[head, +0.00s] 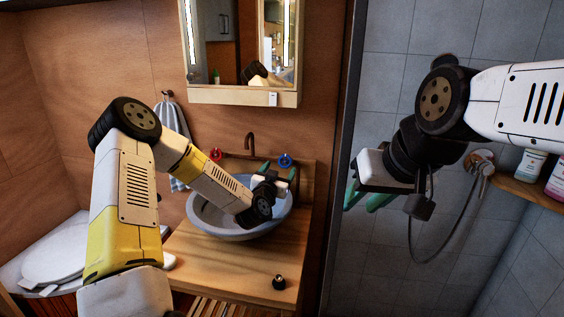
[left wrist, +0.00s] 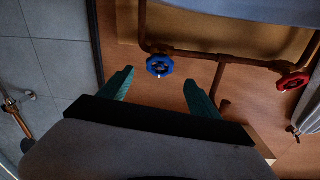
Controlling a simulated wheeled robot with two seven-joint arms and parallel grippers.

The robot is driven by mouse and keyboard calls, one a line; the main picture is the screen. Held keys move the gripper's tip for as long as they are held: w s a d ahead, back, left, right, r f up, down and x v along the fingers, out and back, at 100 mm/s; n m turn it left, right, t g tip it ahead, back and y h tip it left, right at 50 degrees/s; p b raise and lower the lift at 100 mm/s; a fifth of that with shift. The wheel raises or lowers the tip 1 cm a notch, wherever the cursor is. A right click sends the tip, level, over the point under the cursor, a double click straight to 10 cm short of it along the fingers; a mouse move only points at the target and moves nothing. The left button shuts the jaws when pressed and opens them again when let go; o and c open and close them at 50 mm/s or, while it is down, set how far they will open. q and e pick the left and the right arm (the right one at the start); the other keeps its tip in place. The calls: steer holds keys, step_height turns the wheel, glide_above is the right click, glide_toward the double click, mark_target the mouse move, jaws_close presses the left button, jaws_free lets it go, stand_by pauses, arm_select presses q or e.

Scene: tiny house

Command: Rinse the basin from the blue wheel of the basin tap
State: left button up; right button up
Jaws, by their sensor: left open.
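The basin (head: 208,226) is a grey-white round bowl on a wooden counter. Behind it, the copper tap (head: 249,143) has a red wheel (head: 215,154) at left and a blue wheel (head: 285,160) at right. My left gripper (head: 278,172) is above the basin's back right, just in front of the blue wheel. In the left wrist view its teal fingers (left wrist: 158,88) are open, with the blue wheel (left wrist: 160,66) showing between and beyond the tips, apparently untouched. The red wheel (left wrist: 293,81) is far right there. My right gripper (head: 368,198) is open and empty, before the shower.
A small dark object (head: 279,282) stands on the wooden counter (head: 225,265). A mirror cabinet (head: 240,95) hangs above the tap. A striped towel (head: 172,120) hangs left and a toilet (head: 60,250) is below. A shelf with bottles (head: 530,165) is right.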

mark_target(284, 160)
arm_select(q)
steer(key=x, duration=0.7)
steer(key=shift+w+d, duration=0.1)
steer(key=shift+w, duration=0.15)
steer(key=c, duration=1.4)
steer(key=shift+o, duration=0.2)
steer(key=shift+n, duration=0.3)
steer(key=n+y, duration=0.2)
steer(key=n, duration=0.1)
steer(key=shift+r, duration=0.1)
steer(key=n+y, duration=0.2)
steer(key=n, duration=0.3)
steer(key=n+y, duration=0.1)
steer(key=n, duration=0.2)
steer(key=n+g+y, duration=0.1)
steer(key=n+y, duration=0.1)
steer(key=n, duration=0.1)
steer(key=shift+n, duration=0.4)
